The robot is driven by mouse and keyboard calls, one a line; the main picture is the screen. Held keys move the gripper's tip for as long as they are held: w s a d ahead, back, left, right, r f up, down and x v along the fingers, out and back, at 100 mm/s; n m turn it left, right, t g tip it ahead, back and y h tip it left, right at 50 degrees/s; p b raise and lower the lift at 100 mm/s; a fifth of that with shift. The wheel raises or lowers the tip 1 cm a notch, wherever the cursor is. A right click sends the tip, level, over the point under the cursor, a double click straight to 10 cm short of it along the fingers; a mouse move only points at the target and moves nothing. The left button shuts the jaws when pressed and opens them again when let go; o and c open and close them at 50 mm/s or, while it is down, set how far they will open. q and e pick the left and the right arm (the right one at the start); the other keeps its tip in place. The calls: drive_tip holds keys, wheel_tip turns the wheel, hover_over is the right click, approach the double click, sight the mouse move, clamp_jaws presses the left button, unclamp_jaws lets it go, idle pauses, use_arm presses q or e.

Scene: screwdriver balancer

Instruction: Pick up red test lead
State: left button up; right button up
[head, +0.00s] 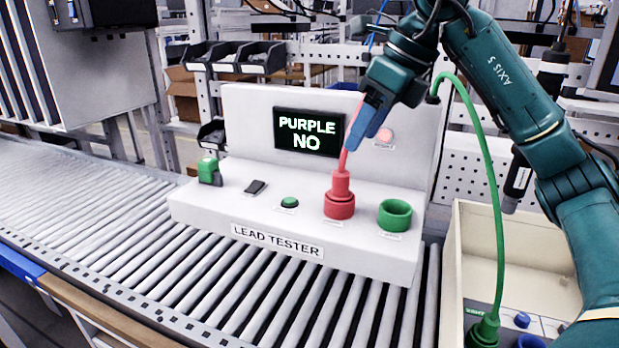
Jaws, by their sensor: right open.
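The red test lead (341,183) stands upright in the red socket (339,206) on the white lead tester (205,205). Its thin red cable rises from the plug toward my right gripper. My right gripper (366,138) is open, with blue fingers pointing down, above and slightly right of the red plug. Its fingers overlap the upper part of the red cable in the picture; I cannot tell whether they touch it. The gripper is apart from the plug body. My left gripper is not in view.
The tester's screen (309,132) reads "PURPLE NO". An empty green socket (394,215) is right of the red one; a green button (289,202) is left. A green cable (488,170) hangs to a beige bin (463,235) at right. Bare conveyor rollers (100,215) lie left.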

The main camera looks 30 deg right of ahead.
sight(344, 173)
drive_tip(key=shift+h, duration=0.4)
drive_tip(key=x, duration=0.4)
drive_tip(key=d+x, duration=0.1)
drive_tip(key=x, duration=0.1)
drive_tip(key=shift+w+d+b, duration=0.1)
drive_tip(key=shift+w+b, duration=0.2)
drive_tip(key=shift+w+p+x, duration=0.2)
drive_tip(key=shift+p+x, duration=0.05)
drive_tip(key=shift+x, duration=1.2)
drive_tip(key=shift+w+p+x, duration=0.15)
drive_tip(key=shift+p+x, duration=0.1)
drive_tip(key=shift+x, duration=1.15)
drive_tip(key=shift+d+r, duration=0.1)
drive_tip(key=shift+d, duration=0.05)
drive_tip(key=shift+c, duration=0.5)
drive_tip(key=c, duration=1)
wheel_tip(344, 173, up, 10)
drive_tip(key=shift+r, duration=0.1)
